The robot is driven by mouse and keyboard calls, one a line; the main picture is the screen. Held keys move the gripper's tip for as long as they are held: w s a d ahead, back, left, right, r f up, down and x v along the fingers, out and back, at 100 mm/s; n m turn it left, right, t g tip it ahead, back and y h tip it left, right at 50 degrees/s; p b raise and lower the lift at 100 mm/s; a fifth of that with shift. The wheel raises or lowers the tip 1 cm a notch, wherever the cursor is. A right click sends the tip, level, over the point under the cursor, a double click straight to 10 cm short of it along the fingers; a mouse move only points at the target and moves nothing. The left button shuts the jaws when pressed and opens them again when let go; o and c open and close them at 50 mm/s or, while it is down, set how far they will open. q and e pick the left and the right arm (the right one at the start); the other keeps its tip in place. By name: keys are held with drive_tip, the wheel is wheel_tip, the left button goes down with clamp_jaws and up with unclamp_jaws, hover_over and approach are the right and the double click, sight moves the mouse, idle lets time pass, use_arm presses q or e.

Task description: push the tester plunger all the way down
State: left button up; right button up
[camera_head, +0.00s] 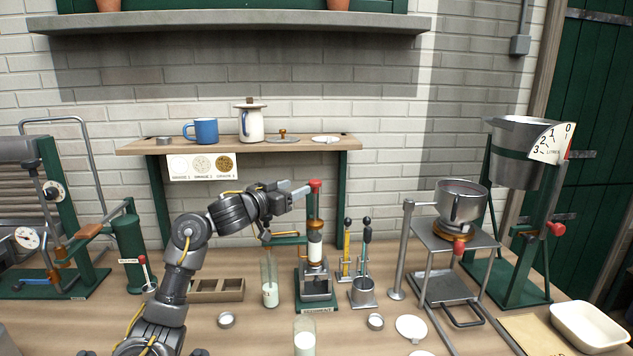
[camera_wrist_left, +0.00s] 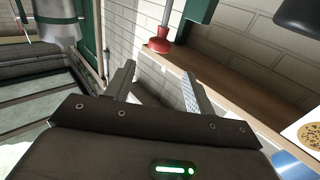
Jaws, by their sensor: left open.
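The tester (camera_head: 316,290) stands on the bench in the middle of the head view, with a dark metal base and a green upright. Its plunger has a red knob (camera_head: 316,184) at the top, high above a pale cylinder (camera_head: 315,246). My left gripper (camera_head: 304,189) is just left of the red knob, at about its height. In the left wrist view my left gripper (camera_wrist_left: 158,84) is open with nothing between its fingers. The red knob (camera_wrist_left: 160,45) shows beyond the fingertips there, and I cannot tell whether they touch it. My right gripper is out of view.
A glass tube (camera_head: 269,280) with white liquid stands left of the tester. A wooden shelf (camera_head: 240,143) with a blue mug (camera_head: 202,131) and a white jug (camera_head: 250,124) is behind. A stand with a metal pot (camera_head: 462,204) is further right.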

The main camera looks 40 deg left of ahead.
sight(319, 181)
use_arm(q)
drive_tip(key=w, duration=0.5)
drive_tip(key=shift+d+f+p, duration=0.3)
drive_tip(key=shift+d+f, duration=0.05)
drive_tip(key=w, duration=0.4)
drive_tip(key=shift+a+p, duration=0.1)
drive_tip(key=shift+p, duration=0.3)
drive_tip(key=shift+w+d, duration=0.2)
drive_tip(key=shift+w, duration=0.6)
drive_tip(key=shift+w+f, duration=0.1)
drive_tip(key=shift+w, duration=0.2)
drive_tip(key=shift+w+d, duration=0.1)
drive_tip(key=shift+w, duration=0.05)
drive_tip(key=shift+s, duration=0.2)
clamp_jaws()
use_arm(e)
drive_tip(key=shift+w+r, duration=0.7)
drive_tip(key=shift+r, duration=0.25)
